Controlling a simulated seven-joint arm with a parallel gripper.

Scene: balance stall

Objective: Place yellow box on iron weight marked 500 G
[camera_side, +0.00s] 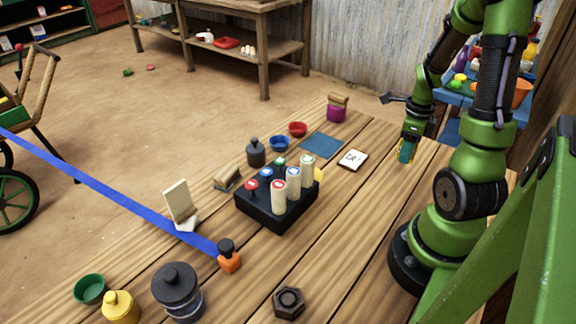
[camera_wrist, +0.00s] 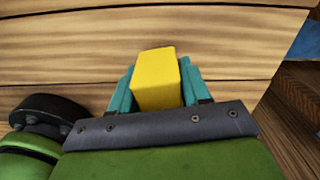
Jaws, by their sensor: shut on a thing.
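The yellow box (camera_wrist: 156,82) is between the teal fingers of my gripper (camera_side: 406,151) in the wrist view. My gripper is shut on it and holds it over the right part of the wooden table, right of the white card. In the side view the fingers mostly hide the box. A dark six-sided iron weight (camera_side: 288,302) lies at the front of the table, far from my gripper. A small dark knobbed weight (camera_side: 256,153) and a large dark knobbed weight (camera_side: 176,288) also stand on the table. No 500 G mark is readable on any of them.
A black block (camera_side: 270,215) with several upright capped cylinders stands mid-table. Near it are a white card (camera_side: 352,160), a blue mat (camera_side: 322,145), a blue bowl (camera_side: 280,144) and a red bowl (camera_side: 298,129). A yellow weight (camera_side: 120,307) stands front left.

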